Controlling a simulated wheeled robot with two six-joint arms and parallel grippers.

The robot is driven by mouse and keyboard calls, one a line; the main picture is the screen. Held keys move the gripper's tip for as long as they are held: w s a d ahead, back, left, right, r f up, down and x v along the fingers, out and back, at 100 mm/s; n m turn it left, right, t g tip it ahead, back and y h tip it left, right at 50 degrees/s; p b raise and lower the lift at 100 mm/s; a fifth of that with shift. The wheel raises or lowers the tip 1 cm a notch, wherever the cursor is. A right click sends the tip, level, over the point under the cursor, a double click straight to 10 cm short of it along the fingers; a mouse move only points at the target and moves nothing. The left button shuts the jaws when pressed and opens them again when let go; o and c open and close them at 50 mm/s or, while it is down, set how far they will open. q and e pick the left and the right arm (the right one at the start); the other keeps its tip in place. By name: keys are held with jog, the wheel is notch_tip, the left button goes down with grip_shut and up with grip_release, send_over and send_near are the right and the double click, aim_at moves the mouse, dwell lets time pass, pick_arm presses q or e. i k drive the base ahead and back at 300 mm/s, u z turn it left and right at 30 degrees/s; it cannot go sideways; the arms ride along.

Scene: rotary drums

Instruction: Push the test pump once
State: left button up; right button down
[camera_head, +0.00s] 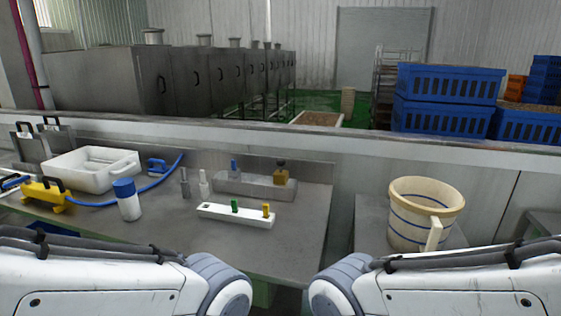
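A yellow device with a black handle (45,193) stands at the left of the metal table (165,232). A blue hose (150,187) runs from near it along the table to the right, and the device looks like a pump. No label shows, so I cannot tell for certain that it is the test pump. My left and right arms show along the bottom edge, apart from everything on the table. Both grippers are out of view.
A white tub (92,170), a blue-capped bottle (129,200) and a small blue item (157,166) are near the hose. A white block with green and yellow pegs (222,214) lies mid-table, with a grey block (255,185) behind. A cream bucket (415,232) stands right.

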aim_at(280, 162)
jog(key=k, duration=0.65)
jog(key=u, duration=0.25)
jog(key=i, duration=0.3)
jog(key=u, duration=0.65)
jog(key=i, duration=1.5)
jog(key=z, duration=0.6)
jog(key=i, duration=0.4)
jog(key=z, duration=0.4)
